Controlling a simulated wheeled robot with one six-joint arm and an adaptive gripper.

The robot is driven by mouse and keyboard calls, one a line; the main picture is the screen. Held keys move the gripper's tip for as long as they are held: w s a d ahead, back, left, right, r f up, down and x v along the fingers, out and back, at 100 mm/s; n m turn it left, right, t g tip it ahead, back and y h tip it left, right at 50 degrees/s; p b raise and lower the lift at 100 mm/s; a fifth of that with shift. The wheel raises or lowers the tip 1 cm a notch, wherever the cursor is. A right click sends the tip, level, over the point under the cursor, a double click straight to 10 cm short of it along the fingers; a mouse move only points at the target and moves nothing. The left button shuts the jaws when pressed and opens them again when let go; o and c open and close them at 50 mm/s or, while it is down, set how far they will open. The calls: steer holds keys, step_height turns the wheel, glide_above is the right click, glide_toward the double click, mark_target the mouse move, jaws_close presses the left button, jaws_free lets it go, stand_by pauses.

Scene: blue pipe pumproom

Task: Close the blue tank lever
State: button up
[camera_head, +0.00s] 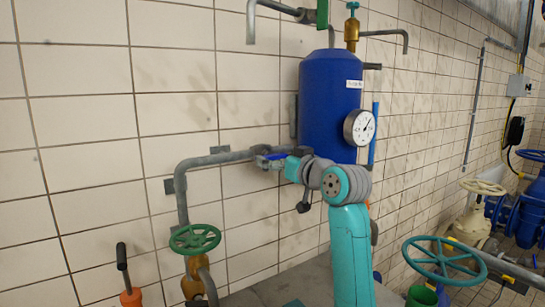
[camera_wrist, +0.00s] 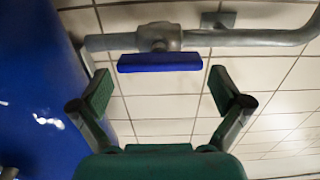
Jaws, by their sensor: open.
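The blue tank (camera_head: 322,95) stands against the tiled wall in the head view; its side also fills the left of the wrist view (camera_wrist: 38,110). The blue lever (camera_wrist: 160,62) sits on a valve body (camera_wrist: 158,38) in the grey pipe and lies along the pipe. In the head view the lever (camera_head: 274,156) is small, just left of my arm. My gripper (camera_wrist: 160,84) is open and empty, with its fingers spread to either side of the lever's width. The lever shows just past the fingertips; contact is not visible. In the head view my arm hides most of the gripper.
The grey pipe (camera_head: 215,159) runs left and bends down towards a green handwheel (camera_head: 195,238). A round gauge (camera_head: 359,127) sticks out from the tank near my arm. A large teal handwheel (camera_head: 444,258) stands at the lower right. The wall left of the pipe is clear.

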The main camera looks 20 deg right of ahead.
steer(key=shift+x, duration=1.35)
steer(key=c, duration=0.8)
